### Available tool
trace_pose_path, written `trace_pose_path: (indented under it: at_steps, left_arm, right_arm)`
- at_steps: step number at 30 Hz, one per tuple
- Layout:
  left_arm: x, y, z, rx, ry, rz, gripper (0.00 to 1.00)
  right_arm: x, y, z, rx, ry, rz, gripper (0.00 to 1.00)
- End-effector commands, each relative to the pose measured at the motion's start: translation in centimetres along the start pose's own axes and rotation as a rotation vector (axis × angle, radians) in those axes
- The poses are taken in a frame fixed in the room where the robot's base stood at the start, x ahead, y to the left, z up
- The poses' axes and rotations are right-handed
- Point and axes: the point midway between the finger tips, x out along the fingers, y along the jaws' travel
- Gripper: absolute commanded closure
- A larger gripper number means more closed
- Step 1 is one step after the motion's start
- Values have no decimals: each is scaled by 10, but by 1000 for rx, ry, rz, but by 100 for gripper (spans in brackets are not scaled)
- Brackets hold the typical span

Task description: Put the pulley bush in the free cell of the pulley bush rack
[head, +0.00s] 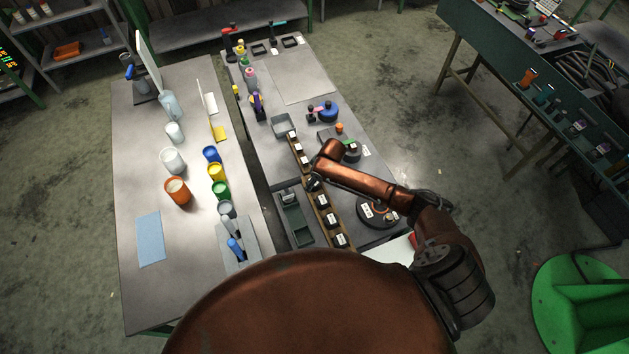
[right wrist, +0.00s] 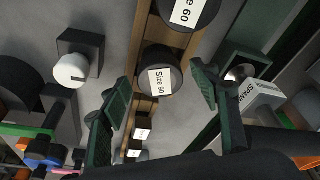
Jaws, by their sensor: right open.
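The pulley bush rack (head: 327,211) is a long wooden strip on the right table, with several dark labelled pieces along it. In the right wrist view its wood (right wrist: 196,48) bears a round dark piece labelled Size 90 (right wrist: 160,82) and one labelled Size 60 (right wrist: 185,12). My right gripper (head: 314,182) is over the middle of the rack. Its fingers (right wrist: 162,95) are open, one on each side of the Size 90 piece in the picture; I cannot tell if they touch it. The arm hides part of the rack, and no free cell shows clearly. My left gripper is not in view.
A green tray (head: 306,236) stands left of the rack. A black disc (head: 371,216) and a blue round part (head: 329,112) lie right of it. A black block with a white knob (right wrist: 76,68) is near the gripper. The left table holds several coloured cups.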

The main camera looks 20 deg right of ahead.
Motion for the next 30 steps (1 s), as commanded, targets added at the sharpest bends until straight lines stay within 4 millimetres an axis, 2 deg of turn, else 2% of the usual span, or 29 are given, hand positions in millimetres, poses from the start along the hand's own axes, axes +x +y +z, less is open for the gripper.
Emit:
trace_pose_path:
  at_steps: [5,8,15,21,25,30]
  left_arm:
    - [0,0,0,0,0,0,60]
    - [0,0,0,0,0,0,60]
    - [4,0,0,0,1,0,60]
    - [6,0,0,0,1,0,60]
    - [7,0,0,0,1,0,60]
    - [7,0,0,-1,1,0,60]
  right_arm:
    - [-8,1,-1,0,1,1,44]
    - [-22,1,-1,-2,2,1,44]
    - [-72,1,-1,-2,3,2,44]
    - [-106,1,-1,-1,1,1,44]
    - [-118,1,0,0,0,0,44]
    - [-123,1,-1,0,0,0,44]
